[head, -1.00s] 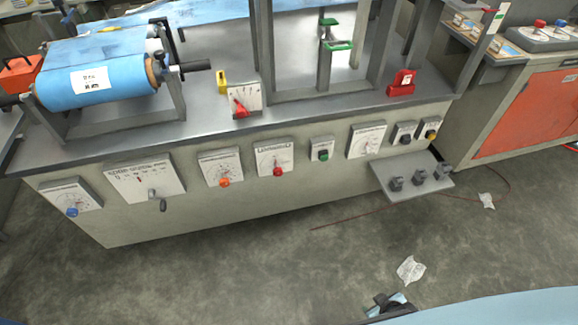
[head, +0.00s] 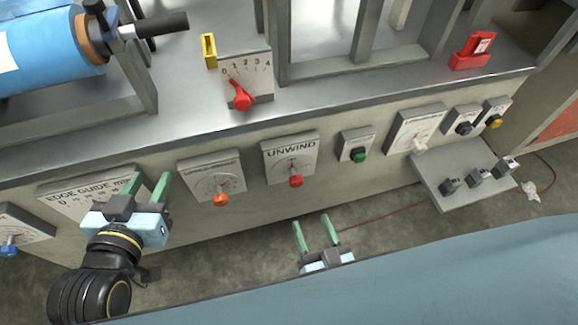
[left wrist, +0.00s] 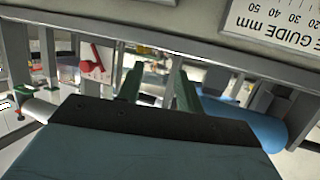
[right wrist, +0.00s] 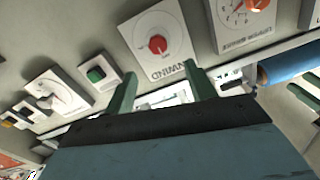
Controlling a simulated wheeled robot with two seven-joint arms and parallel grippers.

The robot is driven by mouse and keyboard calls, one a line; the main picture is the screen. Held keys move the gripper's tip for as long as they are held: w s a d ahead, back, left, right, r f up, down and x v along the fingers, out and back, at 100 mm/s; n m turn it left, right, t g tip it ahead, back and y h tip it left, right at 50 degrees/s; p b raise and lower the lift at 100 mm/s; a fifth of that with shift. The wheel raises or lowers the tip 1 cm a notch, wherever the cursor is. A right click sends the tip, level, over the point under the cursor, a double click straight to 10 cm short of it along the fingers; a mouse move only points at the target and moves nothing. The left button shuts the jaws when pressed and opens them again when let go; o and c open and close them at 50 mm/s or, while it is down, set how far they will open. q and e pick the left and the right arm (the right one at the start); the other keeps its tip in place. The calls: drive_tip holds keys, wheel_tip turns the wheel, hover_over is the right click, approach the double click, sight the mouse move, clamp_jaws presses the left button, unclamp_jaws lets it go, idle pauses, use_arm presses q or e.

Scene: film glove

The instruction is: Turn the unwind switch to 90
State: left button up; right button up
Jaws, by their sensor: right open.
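The unwind switch is a white dial plate (head: 277,155) lettered UNWIND on the machine's front panel, with a red knob (head: 296,181) at its lower edge. In the right wrist view the red knob (right wrist: 158,44) sits on its round dial, upside down. My right gripper (head: 316,222) is open and empty, below and slightly right of the knob, apart from it. My left gripper (head: 150,180) is open in front of the edge guide plate (head: 60,187) and partly hides it. The left wrist view shows its green fingers (left wrist: 156,85) apart with nothing held.
An orange-knob dial (head: 220,199) is left of the unwind switch; a green button (head: 358,154) is right of it. A red lever (head: 242,99) stands above on the ledge. A small shelf with pedals (head: 440,165) juts out at the right.

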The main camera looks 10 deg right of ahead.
sight(297, 185)
drive_tip(key=shift+m+h, duration=0.3)
drive_tip(key=w+b, duration=0.2)
drive_tip(key=w, duration=0.4)
drive_tip(key=shift+w+a+f, duration=0.1)
drive_tip(key=shift+w+a, duration=0.05)
drive_tip(key=shift+w, duration=0.2)
drive_tip(key=w+b, duration=0.2)
drive_tip(key=w, duration=0.3)
drive_tip(key=shift+w+a, duration=0.1)
drive_tip(key=shift+w, duration=0.05)
use_arm(q)
wheel_tip(297, 185, up, 14)
drive_tip(key=s+d+t+h, duration=0.1)
drive_tip(key=t+h, duration=0.2)
drive_tip(key=t, duration=0.6)
drive_tip(key=shift+s+d+t, duration=0.3)
drive_tip(key=shift+s+d, duration=0.05)
drive_tip(key=shift+s, duration=0.05)
use_arm(e)
drive_tip(key=shift+w, duration=0.65)
use_arm(q)
drive_tip(key=shift+f, duration=0.1)
use_arm(e)
drive_tip(key=shift+c, duration=0.3)
drive_tip(key=c, duration=0.9)
